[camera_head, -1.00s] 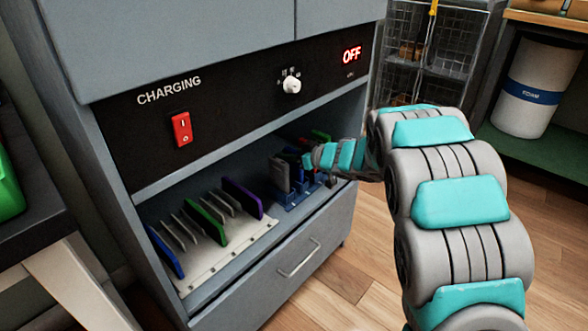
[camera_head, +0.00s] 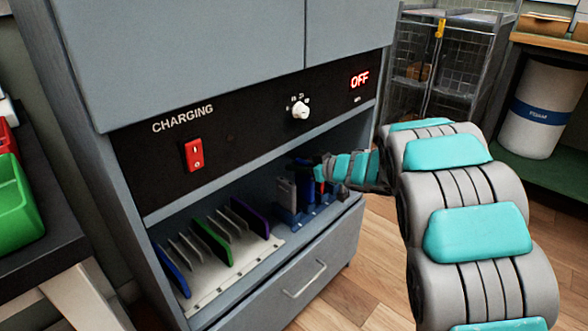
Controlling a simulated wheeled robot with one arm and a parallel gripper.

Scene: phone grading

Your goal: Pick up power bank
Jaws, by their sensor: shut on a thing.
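My gripper (camera_head: 319,172) reaches into the right end of the open charging bay. It is small in view and partly hidden by my own wrist. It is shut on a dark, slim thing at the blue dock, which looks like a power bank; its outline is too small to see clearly. The blue dock (camera_head: 291,219) holds a grey upright power bank (camera_head: 287,193) on the left and a dark blue one (camera_head: 305,188) beside it. I cannot tell whether the held one is clear of its slot.
A white rack (camera_head: 247,257) with blue, green and purple upright phones stands left in the bay. The panel above has a red switch (camera_head: 193,155), a white knob (camera_head: 300,109) and an OFF display (camera_head: 360,79). A drawer (camera_head: 300,285) is below.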

